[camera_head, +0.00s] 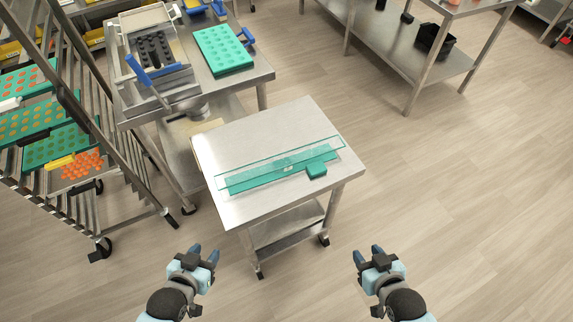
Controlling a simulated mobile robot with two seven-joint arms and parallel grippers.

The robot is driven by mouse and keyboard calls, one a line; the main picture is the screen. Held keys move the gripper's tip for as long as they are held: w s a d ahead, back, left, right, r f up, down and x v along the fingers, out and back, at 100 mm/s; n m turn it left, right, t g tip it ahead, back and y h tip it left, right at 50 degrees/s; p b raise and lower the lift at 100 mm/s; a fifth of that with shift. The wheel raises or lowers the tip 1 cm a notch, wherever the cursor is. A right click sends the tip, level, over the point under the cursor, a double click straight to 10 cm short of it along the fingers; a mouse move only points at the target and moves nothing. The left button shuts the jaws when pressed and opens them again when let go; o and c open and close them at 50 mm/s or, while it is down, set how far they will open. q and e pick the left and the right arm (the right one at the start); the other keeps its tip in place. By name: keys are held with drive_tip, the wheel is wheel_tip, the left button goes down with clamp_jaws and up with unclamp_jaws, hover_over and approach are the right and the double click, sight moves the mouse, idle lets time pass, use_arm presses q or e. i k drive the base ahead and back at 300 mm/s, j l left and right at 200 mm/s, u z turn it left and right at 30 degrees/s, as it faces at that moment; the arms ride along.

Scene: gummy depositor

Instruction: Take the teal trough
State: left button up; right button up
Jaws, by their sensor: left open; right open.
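The teal trough (246,182) is long, narrow and partly see-through. It lies across the small steel table (225,146), running from lower left to upper right. A small solid teal block (317,170) sits against its near side, towards its right end. My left gripper (205,252) is open and empty, in front of the table and to the left. My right gripper (369,252) is open and empty, in front of the table and to the right. Both grippers are well apart from the trough.
Behind the small table a steel bench (262,66) holds a depositor machine (156,56) and a teal mould tray (223,50). A wheeled rack (130,178) with trays of orange gummies stands at left. A shelved steel table (383,58) stands at back right. The floor at right is clear.

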sight(312, 156)
drive_tip(key=j+z, duration=0.35)
drive_tip(key=j, duration=1.35)
drive_tip(key=i+j+z, duration=0.15)
drive_tip(key=i+j, duration=0.2)
drive_tip(key=j, duration=0.15)
